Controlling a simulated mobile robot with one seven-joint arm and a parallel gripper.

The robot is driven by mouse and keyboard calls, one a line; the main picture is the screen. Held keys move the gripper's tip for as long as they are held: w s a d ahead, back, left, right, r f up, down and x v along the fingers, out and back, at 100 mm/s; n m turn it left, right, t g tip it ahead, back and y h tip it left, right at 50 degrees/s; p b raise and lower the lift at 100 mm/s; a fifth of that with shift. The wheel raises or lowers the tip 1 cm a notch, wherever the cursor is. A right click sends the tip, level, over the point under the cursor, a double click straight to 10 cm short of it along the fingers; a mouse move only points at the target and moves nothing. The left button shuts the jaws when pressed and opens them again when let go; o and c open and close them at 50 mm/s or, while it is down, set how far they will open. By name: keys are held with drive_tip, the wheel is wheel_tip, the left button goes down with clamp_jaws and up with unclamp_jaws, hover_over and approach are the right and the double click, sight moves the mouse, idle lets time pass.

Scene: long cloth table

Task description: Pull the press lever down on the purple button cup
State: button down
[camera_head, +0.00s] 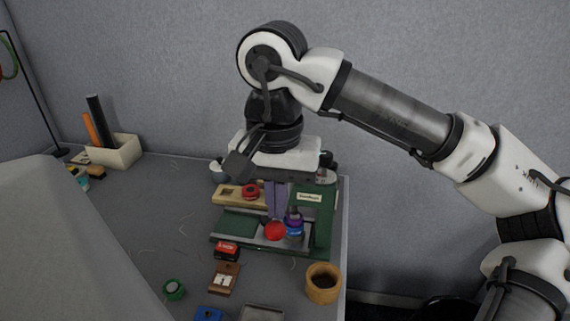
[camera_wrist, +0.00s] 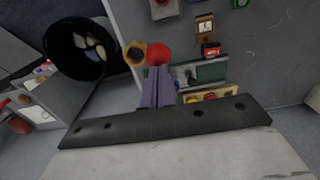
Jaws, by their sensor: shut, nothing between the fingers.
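The green press (camera_head: 325,215) stands on the table below my gripper, with a small white label on its upright; it also shows in the wrist view (camera_wrist: 211,72). A red ball knob (camera_head: 275,231), which looks like the lever's end, is at its front and appears in the wrist view (camera_wrist: 158,54). The purple button cup (camera_head: 294,218) is just right of the knob. My gripper (camera_head: 276,214) points down with its purple-grey fingers shut and empty. In the wrist view the fingertips (camera_wrist: 157,70) are right by the knob; whether they touch it I cannot tell. The lever's arm is mostly hidden.
A wooden cup (camera_head: 323,283) stands in front of the press at the right table edge. A red-black box (camera_head: 227,250), a brown holder (camera_head: 224,278) and a green roll (camera_head: 174,290) lie at front left. A cream bin (camera_head: 115,151) is far left. The table's left middle is fairly clear.

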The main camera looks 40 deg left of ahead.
drive_tip(key=shift+w+a+r+p, duration=0.1)
drive_tip(key=shift+r+p, duration=0.85)
drive_tip(key=shift+r, duration=0.25)
drive_tip(key=shift+w+a+r+p, duration=0.1)
drive_tip(key=shift+r+p, duration=0.8)
drive_tip(key=shift+r, duration=0.35)
drive_tip(key=r+p, duration=0.2)
drive_tip(key=r, duration=0.1)
drive_tip(key=r+p, duration=0.1)
drive_tip(key=p, duration=0.1)
drive_tip(key=shift+w+a+r, duration=0.15)
drive_tip(key=shift+w+r, duration=0.1)
drive_tip(key=shift+r, duration=0.15)
